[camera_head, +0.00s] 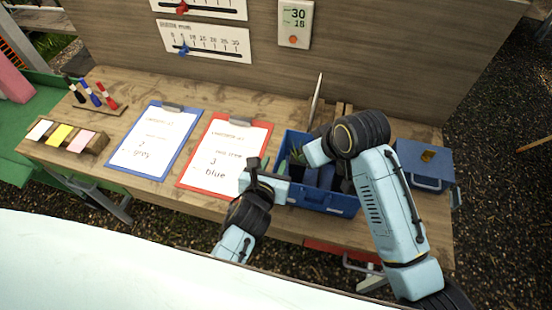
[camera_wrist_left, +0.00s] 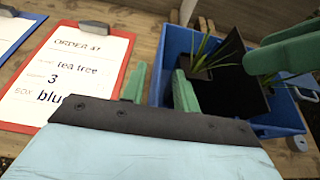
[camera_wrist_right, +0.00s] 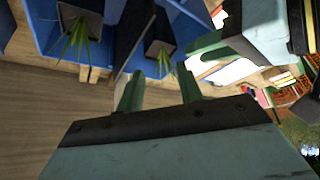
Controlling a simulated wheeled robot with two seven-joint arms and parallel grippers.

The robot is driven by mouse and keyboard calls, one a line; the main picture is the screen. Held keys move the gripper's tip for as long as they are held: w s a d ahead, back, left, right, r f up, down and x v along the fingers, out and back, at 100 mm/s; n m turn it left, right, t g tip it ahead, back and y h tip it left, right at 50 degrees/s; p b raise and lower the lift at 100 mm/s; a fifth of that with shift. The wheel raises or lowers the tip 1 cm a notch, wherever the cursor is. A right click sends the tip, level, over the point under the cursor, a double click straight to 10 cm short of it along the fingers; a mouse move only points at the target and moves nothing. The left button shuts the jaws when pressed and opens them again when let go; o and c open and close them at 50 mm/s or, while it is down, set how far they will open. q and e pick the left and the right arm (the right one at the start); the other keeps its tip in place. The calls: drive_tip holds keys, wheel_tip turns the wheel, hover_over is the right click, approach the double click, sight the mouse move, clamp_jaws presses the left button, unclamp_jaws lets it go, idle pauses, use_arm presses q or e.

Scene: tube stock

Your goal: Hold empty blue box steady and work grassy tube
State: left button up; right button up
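A blue box (camera_head: 335,207) stands on the bench, holding dark tubes with grass in the right wrist view, so it is not empty. One grassy tube (camera_wrist_right: 160,48) shows beyond my right fingertips, another grassy tube (camera_wrist_right: 78,25) to its left. A grassy tube (camera_wrist_left: 200,66) also shows in the left wrist view. My left gripper (camera_head: 261,165) is at the box's left side; its fingers are apart, near the left wall (camera_wrist_left: 160,78). Contact is unclear. My right gripper (camera_wrist_right: 160,88) is over the box with fingers apart and nothing visibly held. My right arm hides part of the box.
A red clipboard (camera_head: 207,183) lies just left of the box, a blue clipboard (camera_head: 138,167) further left. A second blue container (camera_head: 425,165) stands to the right. A wooden back wall (camera_head: 375,60) rises behind the bench. Pens (camera_head: 92,97) and note pads (camera_head: 62,136) sit far left.

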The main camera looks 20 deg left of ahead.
sight(277, 160)
use_arm(q)
drive_tip(key=shift+x, duration=1.6)
